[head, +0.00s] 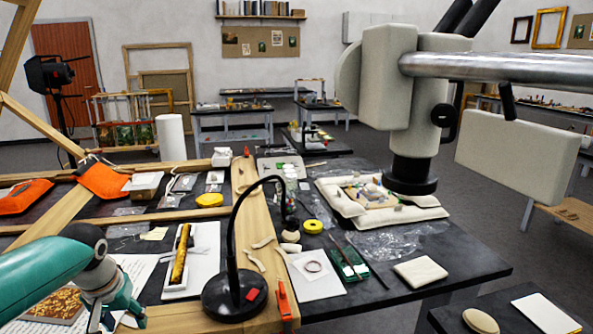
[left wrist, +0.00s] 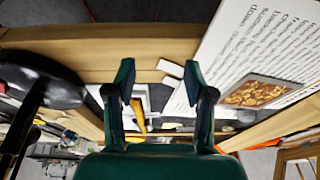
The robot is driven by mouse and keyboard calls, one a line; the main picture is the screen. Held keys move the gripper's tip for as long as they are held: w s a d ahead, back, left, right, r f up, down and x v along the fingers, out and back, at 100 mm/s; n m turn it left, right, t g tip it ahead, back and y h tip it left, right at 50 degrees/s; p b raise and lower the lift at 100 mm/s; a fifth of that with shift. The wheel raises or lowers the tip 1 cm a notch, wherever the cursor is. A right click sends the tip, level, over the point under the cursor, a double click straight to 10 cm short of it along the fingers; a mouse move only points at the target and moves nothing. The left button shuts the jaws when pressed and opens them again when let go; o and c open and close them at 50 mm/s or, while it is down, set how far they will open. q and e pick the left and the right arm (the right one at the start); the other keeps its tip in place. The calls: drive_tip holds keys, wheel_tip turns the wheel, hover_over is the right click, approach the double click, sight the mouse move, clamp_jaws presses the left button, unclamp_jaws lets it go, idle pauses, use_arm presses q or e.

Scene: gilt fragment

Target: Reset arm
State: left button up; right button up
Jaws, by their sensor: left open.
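My left arm comes in at the lower left of the head view. Its teal gripper (head: 122,318) points down near the picture's bottom edge, in front of the white tray. In the left wrist view the two fingers (left wrist: 160,88) stand apart with nothing held between them. A gilt fragment (head: 181,254), a narrow gold strip, lies in a white tray (head: 206,262) beyond the gripper. A gold piece, likely this fragment, shows between the fingers in the left wrist view (left wrist: 138,112), farther off. My right gripper is not in view.
A black lamp (head: 226,296) stands right of the tray, its neck arching up. A wooden beam (head: 259,230) runs past it. A printed sheet (left wrist: 252,60) with a gold picture lies near the gripper. A large pale microscope (head: 411,110) hangs over padded cushions at the right.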

use_arm(q)
drive_tip(key=s+d+f+m+g+h+p, duration=0.15)
drive_tip(key=s+d+f, duration=0.3)
drive_tip(key=f, duration=0.55)
drive_tip(key=s+d+f+g+h+p, duration=0.1)
drive_tip(key=s+d+f+g, duration=0.3)
drive_tip(key=f, duration=0.5)
drive_tip(key=s+d+f+n+t+h+p, duration=0.1)
drive_tip(key=s+d+f+t+h, duration=0.1)
drive_tip(key=s+d+f, duration=1.1)
drive_tip(key=shift+s+d+f+t, duration=0.2)
drive_tip(key=shift+s+t, duration=0.25)
drive_tip(key=shift+s, duration=1.1)
